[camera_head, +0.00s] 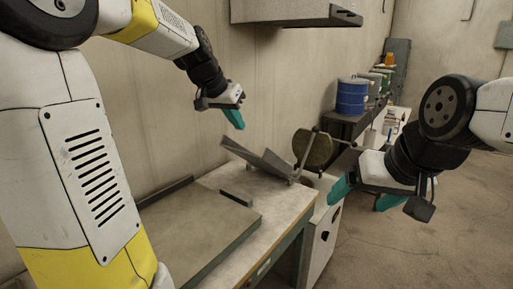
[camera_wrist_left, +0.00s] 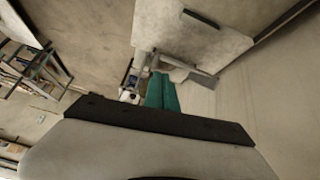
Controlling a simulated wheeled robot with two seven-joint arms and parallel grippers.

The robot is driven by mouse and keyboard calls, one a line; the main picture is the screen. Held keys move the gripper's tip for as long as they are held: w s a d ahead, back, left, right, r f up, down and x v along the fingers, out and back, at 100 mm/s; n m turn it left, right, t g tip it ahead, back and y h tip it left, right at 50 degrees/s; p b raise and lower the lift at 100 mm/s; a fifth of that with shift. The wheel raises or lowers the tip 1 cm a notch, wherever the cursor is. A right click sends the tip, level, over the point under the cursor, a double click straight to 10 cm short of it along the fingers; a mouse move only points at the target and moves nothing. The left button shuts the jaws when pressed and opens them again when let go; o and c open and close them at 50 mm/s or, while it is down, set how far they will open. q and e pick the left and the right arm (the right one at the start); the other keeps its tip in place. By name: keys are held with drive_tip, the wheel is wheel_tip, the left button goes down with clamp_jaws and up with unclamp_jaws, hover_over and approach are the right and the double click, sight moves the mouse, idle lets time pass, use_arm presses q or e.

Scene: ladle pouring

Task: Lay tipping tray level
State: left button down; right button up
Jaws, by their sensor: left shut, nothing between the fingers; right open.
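The tipping tray (camera_head: 258,157) is a grey metal trough with raised sides. In the head view it stands tilted at the far end of the workbench, its left end higher than its right. A grey angled metal piece, apparently the tray (camera_wrist_left: 187,64), shows in the left wrist view beyond the fingers. My left gripper (camera_head: 236,120) is shut and empty, above and left of the tray and apart from it. Its teal fingers (camera_wrist_left: 162,90) are together in the wrist view. My right gripper (camera_head: 359,203) is open and empty, right of the bench.
A round brownish vessel (camera_head: 312,148) on a thin metal frame stands just right of the tray. A flat raised plate (camera_head: 195,225) covers the near bench top. A grey hood (camera_head: 290,12) hangs above. A blue drum (camera_head: 352,97) stands behind on a dark bench.

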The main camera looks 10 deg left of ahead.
use_arm(q)
drive_tip(key=w+f+m, duration=0.1)
drive_tip(key=w+f, duration=0.1)
drive_tip(key=w, duration=0.8)
drive_tip(key=shift+w+f+m, duration=0.15)
drive_tip(key=shift+m, duration=0.15)
drive_tip(key=x, duration=1)
drive_tip(key=shift+f, duration=0.25)
drive_tip(key=shift+s+a+f, duration=0.5)
drive_tip(key=shift+s+f, duration=0.25)
drive_tip(key=shift+s, duration=0.05)
drive_tip(key=shift+s+a+f, duration=0.15)
drive_tip(key=shift+s+f, duration=0.15)
drive_tip(key=shift+f, duration=0.2)
